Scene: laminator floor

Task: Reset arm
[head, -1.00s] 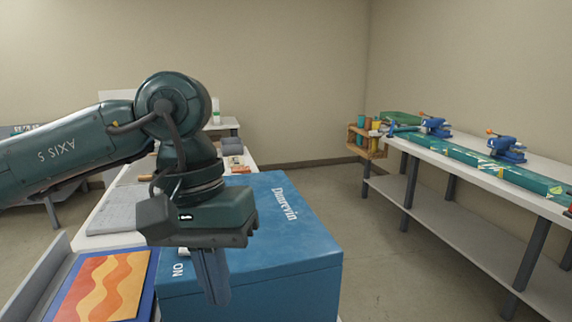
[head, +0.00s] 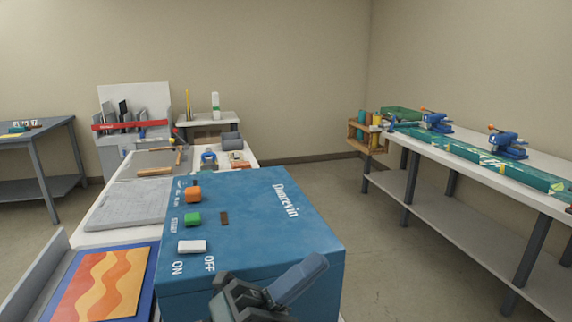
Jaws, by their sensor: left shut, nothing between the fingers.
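My left gripper (head: 300,278) is low in the head view, in front of the near side of the blue laminator (head: 315,235). Its fingers are together, point up and to the right, and hold nothing. Only the gripper and a little of its wrist show; the rest of the arm is out of view. The laminator's top carries a white switch (head: 192,246) between ON and OFF labels, a green button (head: 193,219) and an orange knob (head: 194,193). My right gripper is not in view.
An orange wavy-patterned sheet (head: 103,284) lies left of the laminator. A grey slab (head: 130,208) lies behind it. A long bench (head: 475,190) with blue clamps (head: 508,144) runs along the right. Open floor (head: 370,235) lies between laminator and bench.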

